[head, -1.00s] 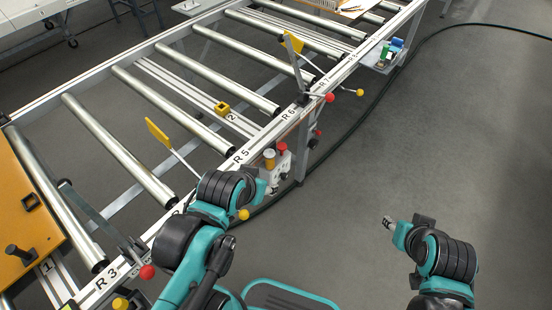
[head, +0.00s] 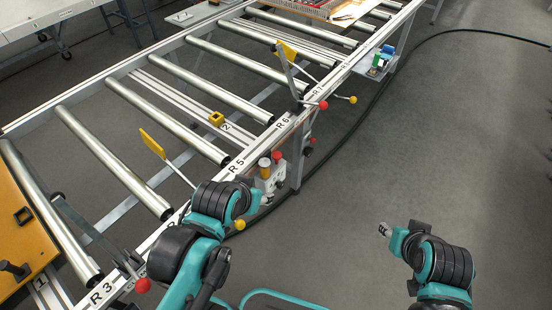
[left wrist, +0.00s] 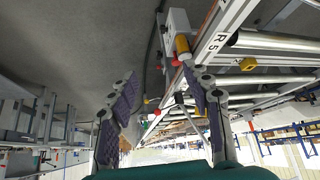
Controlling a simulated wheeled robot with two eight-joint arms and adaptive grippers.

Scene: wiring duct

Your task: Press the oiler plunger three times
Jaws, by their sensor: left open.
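The oiler is a white box (head: 270,181) on the side of the conveyor rail below the R 5 and R 6 marks. My left gripper (left wrist: 160,95) is open and empty, apart from the oiler. In the head view my left wrist partly hides its fingers. My right gripper (head: 384,229) is over bare floor, far from the oiler; its fingers are too small to judge.
The roller conveyor rail (head: 205,195) runs diagonally. Levers with red ball (head: 322,105) and yellow ball (head: 240,224) ends stick out beside it. A small shelf with green and blue items (head: 380,60) hangs farther along. The floor at right is clear except for a black cable (head: 400,75).

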